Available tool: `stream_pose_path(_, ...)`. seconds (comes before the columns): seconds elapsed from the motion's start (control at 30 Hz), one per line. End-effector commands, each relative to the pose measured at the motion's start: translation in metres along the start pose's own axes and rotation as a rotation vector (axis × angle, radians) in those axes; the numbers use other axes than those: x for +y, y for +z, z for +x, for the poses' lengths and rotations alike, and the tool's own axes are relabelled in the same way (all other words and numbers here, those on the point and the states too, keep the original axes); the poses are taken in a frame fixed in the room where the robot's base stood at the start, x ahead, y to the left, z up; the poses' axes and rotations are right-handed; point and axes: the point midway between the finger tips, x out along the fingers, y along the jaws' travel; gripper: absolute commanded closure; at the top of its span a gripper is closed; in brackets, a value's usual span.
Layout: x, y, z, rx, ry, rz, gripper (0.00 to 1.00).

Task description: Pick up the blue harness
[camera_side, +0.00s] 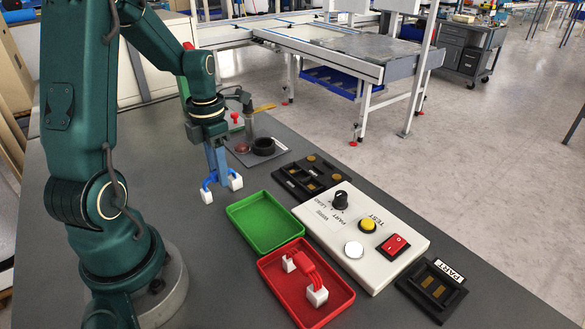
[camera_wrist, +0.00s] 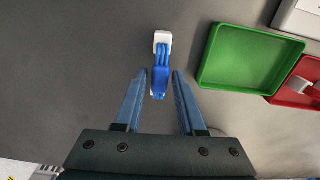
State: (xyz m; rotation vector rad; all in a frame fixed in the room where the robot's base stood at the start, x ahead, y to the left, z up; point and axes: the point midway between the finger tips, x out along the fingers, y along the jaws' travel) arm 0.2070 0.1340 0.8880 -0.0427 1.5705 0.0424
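The blue harness (camera_side: 209,181) has a short blue cable bundle with white end connectors, two of them showing in the side view. It lies on the grey table, left of the green tray. It also shows in the wrist view (camera_wrist: 160,82), with one white connector at its top; its other end is not clear there. My gripper (camera_side: 217,172) points down over the harness. In the wrist view my gripper (camera_wrist: 159,76) is open, with the blue cables between its two blue fingertips and a gap on each side. I cannot tell the exact height of the fingertips.
An empty green tray (camera_side: 236,207) is right of the harness. A red tray (camera_side: 341,304) holds a red harness (camera_side: 311,270). A white test box (camera_side: 415,243) with a knob and buttons stands beyond them, with black fixtures (camera_side: 447,307) nearby. A small stand (camera_side: 249,128) is behind the gripper.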

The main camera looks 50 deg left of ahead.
Motion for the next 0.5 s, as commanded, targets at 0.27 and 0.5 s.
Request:
stream_pose_path(0.27, 0.000, 0.000, -0.001, -0.001, 0.001, 0.000, 1.00)
stream_pose_path(0.5, 0.001, 0.001, -0.017, -0.004, 0.003, 0.000, 1.00)
